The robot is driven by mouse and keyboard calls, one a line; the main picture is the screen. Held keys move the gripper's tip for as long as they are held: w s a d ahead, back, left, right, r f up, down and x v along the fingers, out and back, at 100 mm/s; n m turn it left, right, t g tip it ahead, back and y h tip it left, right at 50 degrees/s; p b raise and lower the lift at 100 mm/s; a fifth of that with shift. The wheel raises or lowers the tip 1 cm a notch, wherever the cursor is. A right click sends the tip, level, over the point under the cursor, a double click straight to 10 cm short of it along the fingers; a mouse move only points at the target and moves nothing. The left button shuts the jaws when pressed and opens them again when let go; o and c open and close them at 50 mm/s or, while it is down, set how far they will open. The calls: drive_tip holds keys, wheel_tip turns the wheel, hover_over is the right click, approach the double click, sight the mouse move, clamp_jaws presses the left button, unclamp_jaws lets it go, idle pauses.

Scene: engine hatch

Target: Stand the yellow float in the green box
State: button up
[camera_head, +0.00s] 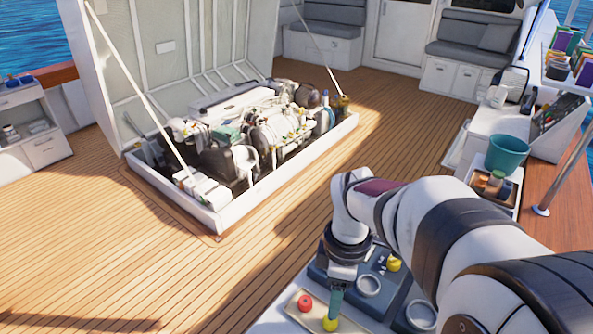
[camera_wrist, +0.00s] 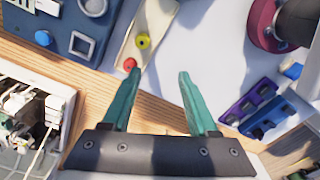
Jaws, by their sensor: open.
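A small round yellow float (camera_head: 330,324) lies on a beige tray (camera_head: 290,306) beside a red one (camera_head: 305,302). In the wrist view the yellow float (camera_wrist: 143,41) and red float (camera_wrist: 130,65) sit on the narrow beige tray, beyond my fingertips. Another yellow piece (camera_head: 393,264) sits on a blue-grey panel. My gripper (camera_head: 337,303) has teal fingers and points down near the tray. In the wrist view my gripper (camera_wrist: 157,75) is open, with nothing between the fingers. I cannot make out a green box for certain in either view.
The blue-grey panel (camera_head: 345,270) with rings stands behind the tray. A purple block (camera_wrist: 248,102) and a blue block (camera_wrist: 278,120) lie right of my fingers in the wrist view. A teal bucket (camera_head: 506,155) stands at the right. The open engine hatch (camera_head: 225,212) is at left.

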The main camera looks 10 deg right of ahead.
sight(330, 322)
drive_tip(key=w+f+n, duration=0.1)
drive_tip(key=f, duration=0.5)
drive_tip(key=w+f+n, duration=0.1)
drive_tip(key=f+n, duration=0.1)
drive_tip(key=f, duration=0.4)
drive_tip(key=w+d+f+n, duration=0.1)
drive_tip(key=f, duration=0.5)
drive_tip(key=shift+w+d, duration=0.1)
drive_tip(key=shift+w, duration=0.3)
clamp_jaws()
